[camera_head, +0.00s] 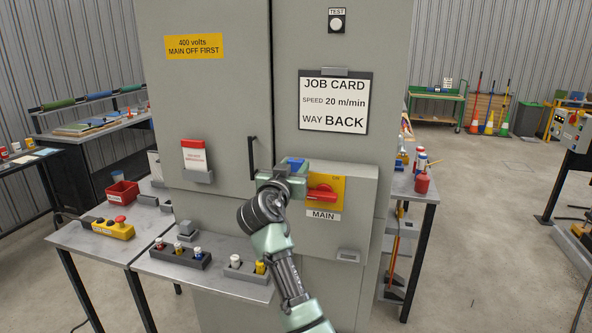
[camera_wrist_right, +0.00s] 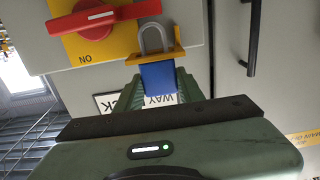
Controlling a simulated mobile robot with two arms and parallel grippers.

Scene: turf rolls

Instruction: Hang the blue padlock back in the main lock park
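The blue padlock (camera_head: 295,163) is at my right gripper (camera_head: 284,181), just left of the main switch. In the right wrist view the padlock (camera_wrist_right: 158,78) is between the two green fingers (camera_wrist_right: 158,90), which touch its sides. Its grey shackle points away from the gripper and overlaps a yellow bracket (camera_wrist_right: 179,50) beside the switch plate. I cannot tell whether the shackle passes through the bracket. The red switch handle (camera_head: 321,193) lies across the yellow plate (camera_head: 339,183), above the label MAIN (camera_head: 323,215). My left gripper is not in view.
The cabinet's black door handle (camera_head: 252,157) is left of my gripper. A job card (camera_head: 333,102) hangs above. Below is a shelf (camera_head: 220,277) with holders of coloured pegs (camera_head: 180,253). A red bin (camera_head: 122,193) and a yellow control box (camera_head: 112,229) stand at left.

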